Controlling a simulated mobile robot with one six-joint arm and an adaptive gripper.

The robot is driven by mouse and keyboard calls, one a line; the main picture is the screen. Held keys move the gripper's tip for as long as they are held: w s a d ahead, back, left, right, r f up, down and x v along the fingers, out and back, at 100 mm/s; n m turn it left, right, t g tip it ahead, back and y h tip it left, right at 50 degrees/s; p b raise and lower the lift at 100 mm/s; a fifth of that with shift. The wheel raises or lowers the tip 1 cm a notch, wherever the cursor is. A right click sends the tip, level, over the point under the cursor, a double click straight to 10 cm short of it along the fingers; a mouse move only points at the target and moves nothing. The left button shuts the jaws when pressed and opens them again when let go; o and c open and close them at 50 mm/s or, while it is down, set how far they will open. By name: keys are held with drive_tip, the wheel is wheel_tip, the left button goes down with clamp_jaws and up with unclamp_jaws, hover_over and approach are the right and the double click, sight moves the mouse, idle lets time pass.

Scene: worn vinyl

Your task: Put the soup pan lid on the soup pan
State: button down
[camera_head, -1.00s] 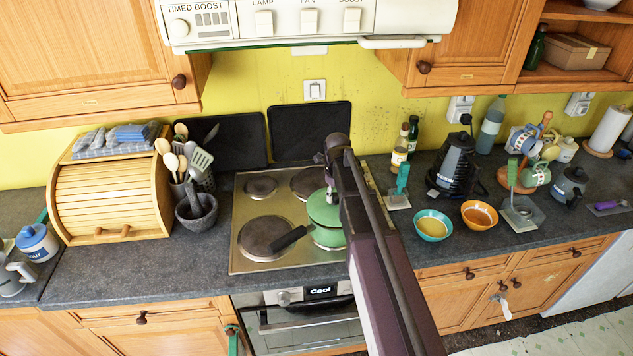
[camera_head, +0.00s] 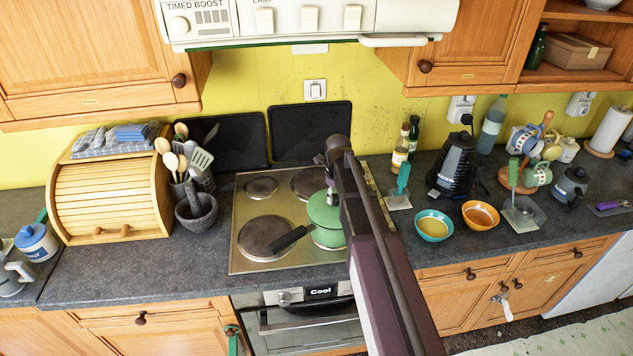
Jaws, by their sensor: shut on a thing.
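The green soup pan (camera_head: 328,239) stands on the front right burner, with its black handle (camera_head: 289,239) pointing to the lower left. The green soup pan lid (camera_head: 318,209) is right over the pan's top, roughly level, and no clear gap shows between them. I cannot tell whether it is fully seated. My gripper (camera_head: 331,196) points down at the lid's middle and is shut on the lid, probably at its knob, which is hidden. My arm covers the right side of the pan and lid.
The steel hob (camera_head: 245,220) has bare burners to the left and behind. A mortar (camera_head: 197,212) and utensil holder stand left of it. Bottles (camera_head: 400,155), a turquoise bowl (camera_head: 433,226) and an orange bowl (camera_head: 480,215) stand to the right. The extractor hood (camera_head: 310,22) hangs above.

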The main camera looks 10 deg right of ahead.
drive_tip(key=shift+f+b, duration=0.55)
drive_tip(key=shift+f, duration=0.05)
idle(0.4)
drive_tip(key=shift+c, duration=1)
unclamp_jaws()
drive_tip(key=shift+r+p, duration=0.3)
drive_tip(key=shift+r+p, duration=3.5)
drive_tip(key=shift+r, duration=0.05)
drive_tip(key=shift+r, duration=0.2)
drive_tip(key=shift+f, duration=0.1)
